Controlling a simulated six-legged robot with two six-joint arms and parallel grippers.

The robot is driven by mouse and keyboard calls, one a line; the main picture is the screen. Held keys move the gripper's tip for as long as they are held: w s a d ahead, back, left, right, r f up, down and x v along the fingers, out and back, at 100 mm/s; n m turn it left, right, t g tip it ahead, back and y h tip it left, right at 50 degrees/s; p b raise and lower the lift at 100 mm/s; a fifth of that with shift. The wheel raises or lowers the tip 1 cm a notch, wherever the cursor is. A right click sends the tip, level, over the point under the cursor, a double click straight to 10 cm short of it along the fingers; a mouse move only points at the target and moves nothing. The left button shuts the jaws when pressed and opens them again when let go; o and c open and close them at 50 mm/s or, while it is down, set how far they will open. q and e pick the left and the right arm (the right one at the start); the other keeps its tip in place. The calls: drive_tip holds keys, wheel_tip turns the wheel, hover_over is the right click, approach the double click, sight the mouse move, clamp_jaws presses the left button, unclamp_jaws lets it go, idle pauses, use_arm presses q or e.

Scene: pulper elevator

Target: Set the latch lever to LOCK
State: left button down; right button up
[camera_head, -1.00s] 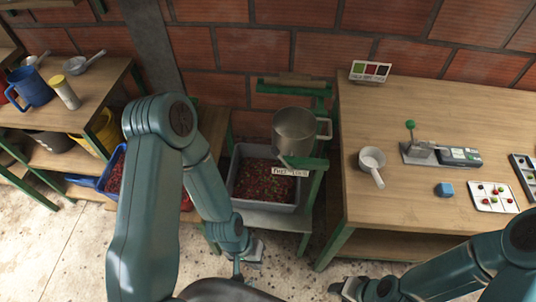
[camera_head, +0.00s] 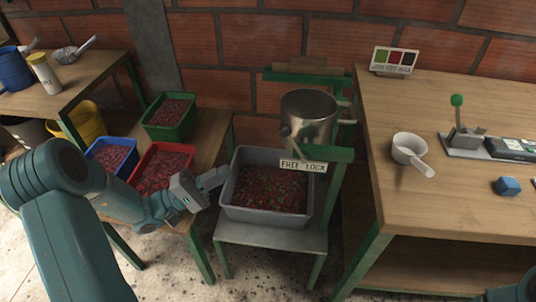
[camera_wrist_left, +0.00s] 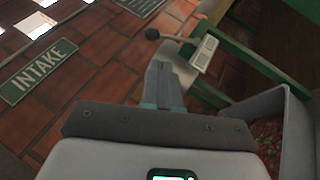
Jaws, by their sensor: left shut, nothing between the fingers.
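The latch bracket carries a plate reading FREE and LOCK (camera_head: 303,166), below the metal pot (camera_head: 309,117) on the green stand. The latch lever's small knob (camera_head: 285,131) shows at the pot's left side, toward the FREE end. In the left wrist view the lever (camera_wrist_left: 172,38) ends in a dark round knob beside the pale label plate (camera_wrist_left: 205,53). My left gripper (camera_head: 222,174) is shut and empty, left of and below the lever, over the grey crate's left rim. In the wrist view its fingers (camera_wrist_left: 162,70) point toward the lever, apart from it. My right gripper is out of view.
The grey crate (camera_head: 225,209) of red cherries stands under the pot. Red (camera_head: 132,178), green (camera_head: 150,130) and blue crates stand left.

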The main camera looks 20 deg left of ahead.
sight(295, 144)
use_arm(q)
drive_tip(key=shift+a+r+t, duration=0.3)
drive_tip(key=shift+a+t, duration=0.2)
drive_tip(key=shift+a, duration=0.05)
drive_tip(key=x, duration=1.4)
drive_tip(key=shift+f+p, duration=0.15)
drive_tip(key=shift+p, duration=0.2)
